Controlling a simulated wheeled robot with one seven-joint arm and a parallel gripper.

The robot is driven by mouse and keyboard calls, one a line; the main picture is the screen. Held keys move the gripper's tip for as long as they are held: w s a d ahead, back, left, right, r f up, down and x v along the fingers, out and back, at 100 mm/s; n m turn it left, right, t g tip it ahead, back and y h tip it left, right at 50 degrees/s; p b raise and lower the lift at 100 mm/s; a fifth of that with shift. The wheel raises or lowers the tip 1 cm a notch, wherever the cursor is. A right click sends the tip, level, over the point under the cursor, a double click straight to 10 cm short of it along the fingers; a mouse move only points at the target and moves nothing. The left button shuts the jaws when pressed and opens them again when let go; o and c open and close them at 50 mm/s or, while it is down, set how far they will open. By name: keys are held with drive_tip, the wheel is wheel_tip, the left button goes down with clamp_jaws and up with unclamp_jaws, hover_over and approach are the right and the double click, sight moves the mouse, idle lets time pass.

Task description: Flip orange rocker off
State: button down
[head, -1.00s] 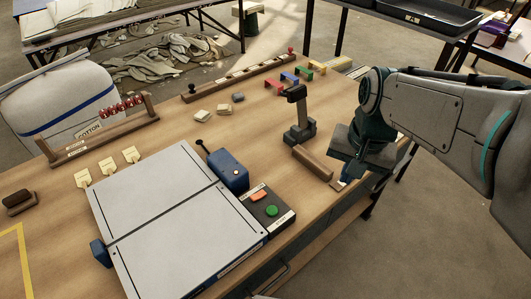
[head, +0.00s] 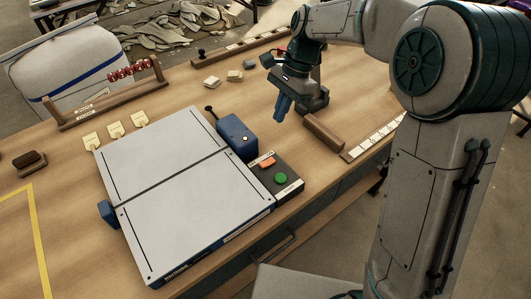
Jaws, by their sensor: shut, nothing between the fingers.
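The orange rocker (head: 267,162) sits on a dark control box (head: 290,187) at the right corner of the folding board. A round green button (head: 281,178) is on the same box, in front of the rocker. Whether the rocker is tipped on or off is too small to tell. My gripper (head: 279,117) is shut and empty, pointing down above the table, behind and slightly right of the control box. It is apart from the rocker.
The grey folding board (head: 185,185) fills the table's middle, with a blue housing (head: 237,136) beside the box. A wooden block (head: 323,132) and a marked strip (head: 376,137) lie to the right. A bead rack (head: 112,95) stands at the back left.

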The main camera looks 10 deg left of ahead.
sight(263, 162)
drive_tip(key=x, duration=1.4)
